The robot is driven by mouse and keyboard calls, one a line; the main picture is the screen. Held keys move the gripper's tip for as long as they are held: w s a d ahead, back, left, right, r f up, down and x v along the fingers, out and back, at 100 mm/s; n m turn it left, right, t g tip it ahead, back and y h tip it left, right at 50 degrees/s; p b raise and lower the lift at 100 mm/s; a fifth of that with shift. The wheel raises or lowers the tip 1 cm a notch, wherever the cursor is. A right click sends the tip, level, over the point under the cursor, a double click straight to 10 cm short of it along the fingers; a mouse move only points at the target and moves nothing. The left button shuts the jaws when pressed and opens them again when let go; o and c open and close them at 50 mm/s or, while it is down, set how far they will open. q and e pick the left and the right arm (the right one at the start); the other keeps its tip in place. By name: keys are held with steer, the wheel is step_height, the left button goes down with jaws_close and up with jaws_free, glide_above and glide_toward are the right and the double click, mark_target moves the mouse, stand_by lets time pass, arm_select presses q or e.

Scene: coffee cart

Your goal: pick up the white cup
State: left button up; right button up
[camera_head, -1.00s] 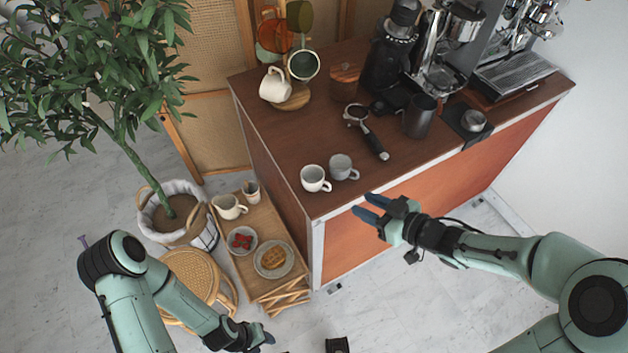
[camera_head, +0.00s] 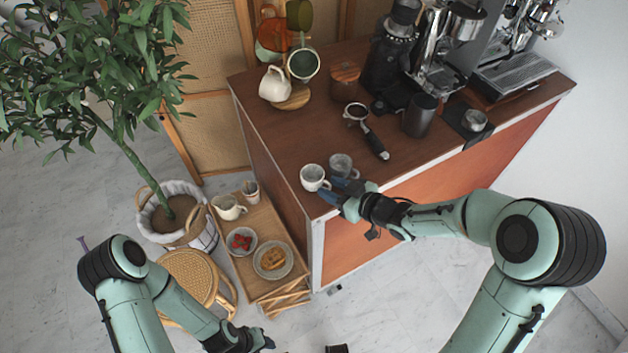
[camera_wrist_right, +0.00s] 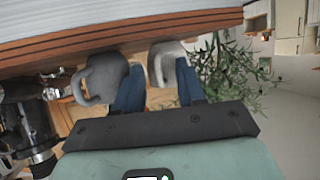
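The white cup (camera_head: 312,178) stands upright near the front left corner of the brown counter. A grey cup (camera_head: 341,165) stands just right of it. My right gripper (camera_head: 331,190) is open at the counter's front edge, its blue fingertips at the white cup. In the right wrist view, which looks upside down, the white cup (camera_wrist_right: 168,62) shows in the gap between the open fingers (camera_wrist_right: 160,80). The grey cup (camera_wrist_right: 104,78) is outside, beside the left finger. I cannot tell whether the fingers touch the white cup. My left gripper (camera_head: 264,341) hangs low near the floor, its fingers unclear.
A portafilter (camera_head: 366,130), a dark pitcher (camera_head: 419,116) and a grinder (camera_head: 391,60) stand farther back. A cream mug (camera_head: 274,84) is at the back left. A low wooden table (camera_head: 262,216) with plates stands left of the counter.

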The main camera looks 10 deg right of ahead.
jaws_close()
steer(key=shift+r, duration=0.1)
